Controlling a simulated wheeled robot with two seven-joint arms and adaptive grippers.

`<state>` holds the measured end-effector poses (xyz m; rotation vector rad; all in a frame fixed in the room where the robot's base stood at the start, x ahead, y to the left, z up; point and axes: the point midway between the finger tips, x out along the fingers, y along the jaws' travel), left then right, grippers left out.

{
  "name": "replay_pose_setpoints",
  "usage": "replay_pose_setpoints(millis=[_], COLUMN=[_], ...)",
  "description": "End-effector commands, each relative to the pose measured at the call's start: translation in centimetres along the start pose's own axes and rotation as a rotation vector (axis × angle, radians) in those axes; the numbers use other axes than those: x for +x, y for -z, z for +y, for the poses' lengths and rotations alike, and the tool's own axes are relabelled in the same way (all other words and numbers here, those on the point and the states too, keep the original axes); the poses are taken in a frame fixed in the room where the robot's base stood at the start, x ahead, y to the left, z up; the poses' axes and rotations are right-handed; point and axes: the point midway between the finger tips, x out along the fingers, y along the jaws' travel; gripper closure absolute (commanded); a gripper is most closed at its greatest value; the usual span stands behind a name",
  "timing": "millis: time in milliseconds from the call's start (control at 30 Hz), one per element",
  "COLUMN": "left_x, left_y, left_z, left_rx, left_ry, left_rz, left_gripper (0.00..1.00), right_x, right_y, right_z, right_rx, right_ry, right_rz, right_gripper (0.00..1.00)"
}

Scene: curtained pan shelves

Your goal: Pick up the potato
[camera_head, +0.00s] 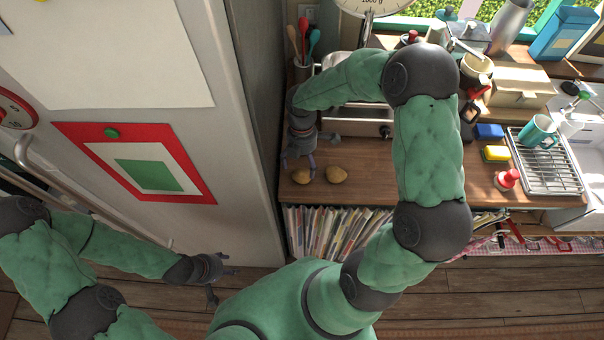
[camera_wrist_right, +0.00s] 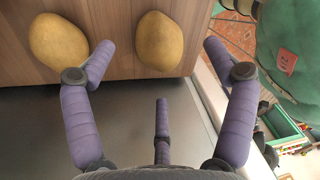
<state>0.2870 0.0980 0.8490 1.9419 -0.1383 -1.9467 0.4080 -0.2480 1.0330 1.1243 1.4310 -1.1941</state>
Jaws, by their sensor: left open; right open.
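Two yellow-brown potatoes lie on the wooden counter: a left potato (camera_head: 301,178) and a right potato (camera_head: 337,174). My right gripper (camera_head: 299,164) hangs at the left potato, fingers spread and empty. In the right wrist view, one potato (camera_wrist_right: 159,41) lies ahead between the open purple fingers (camera_wrist_right: 160,68), apart from them. The other potato (camera_wrist_right: 57,43) lies outside the left finger there. My left gripper (camera_head: 222,276) is open and empty, low in front of the fridge, away from the counter.
The fridge (camera_head: 242,140) stands close left of the counter. Behind the right gripper is a utensil holder (camera_head: 303,72). The counter (camera_head: 375,192) right of the potatoes is clear.

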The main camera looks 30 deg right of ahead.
Motion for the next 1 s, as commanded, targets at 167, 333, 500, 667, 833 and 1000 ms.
replay_pose_setpoints(millis=[167,333,500,667,833,1000], left_x=[0.1,0.3,0.4,0.3,0.3,0.3], left_y=[0.0,0.0,0.0,0.0,0.0,0.0], left_z=[-0.1,-0.1,-0.1,-0.1,-0.1,-0.1], left_rx=[0.000,0.000,0.000,0.000,0.000,0.000], left_ry=[0.000,0.000,0.000,0.000,0.000,0.000], left_rz=[0.000,0.000,0.000,0.000,0.000,0.000], left_gripper=[0.47,0.47,0.47,0.47,0.47,0.47], right_x=[2.1,4.3,5.1,5.1,5.1,5.1], right_y=[-0.2,-0.3,-0.3,-0.3,-0.3,-0.3], right_z=[0.1,0.2,0.2,0.2,0.2,0.2], right_rx=[-0.001,0.000,0.000,0.000,0.000,0.000], right_ry=[0.004,0.002,0.000,-0.001,0.000,0.000], right_rz=[0.000,0.000,0.000,0.000,0.000,0.000], right_gripper=[0.15,0.15,0.15,0.15,0.54,0.76])
